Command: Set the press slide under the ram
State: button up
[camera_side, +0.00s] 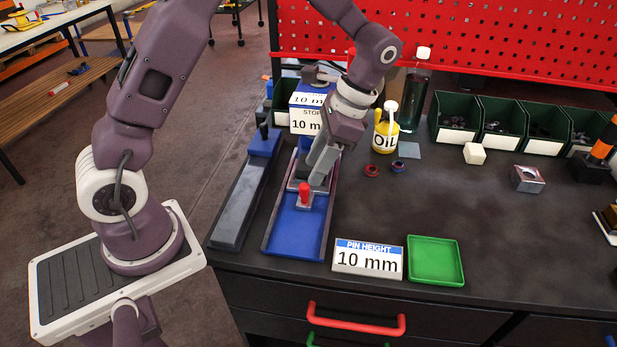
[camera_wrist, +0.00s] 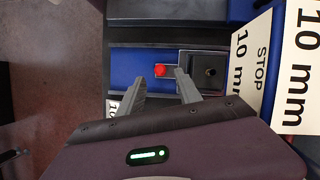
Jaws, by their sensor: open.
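The press slide (camera_side: 305,203) is a grey block with an upright red knob (camera_side: 304,190), sitting in a blue track (camera_side: 293,242). In the wrist view the red knob (camera_wrist: 160,70) shows between my two fingertips, beside a grey block (camera_wrist: 208,73) with a dark round spot. My gripper (camera_side: 316,180) is open, pointing down at the knob; I cannot tell whether the fingers reach around it. The press (camera_side: 322,77) stands at the far end of the track behind "STOP 10 mm" signs (camera_side: 307,112). My gripper and arm partly hide the ram area.
A grey and blue rail (camera_side: 245,195) lies left of the track. A "PIN HEIGHT 10 mm" sign (camera_side: 367,260) and an empty green tray (camera_side: 436,262) are at the front.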

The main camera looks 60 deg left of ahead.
aim_at(305, 193)
notch_tip(305, 193, up, 5)
jog(key=s+f+m+t+y, duration=0.1)
jog(key=s+f+m+y, duration=0.2)
jog(key=s+m+y, duration=0.5)
jog(key=w+d+r+m+t+y, duration=0.25)
jog(key=d+m+t+y, duration=0.2)
jog(key=m+t, duration=0.55)
jog(key=shift+t+y, duration=0.45)
jog(key=shift+t, duration=0.45)
notch_tip(305, 193, down, 11)
jog(key=shift+d+f, duration=0.1)
jog(key=shift+d, duration=0.05)
jog(key=shift+w+a, duration=0.1)
jog(key=shift+a, duration=0.2)
jog(key=x, duration=0.6)
jog(key=shift+w+a, duration=0.1)
jog(key=shift+a, duration=0.05)
grip_shut()
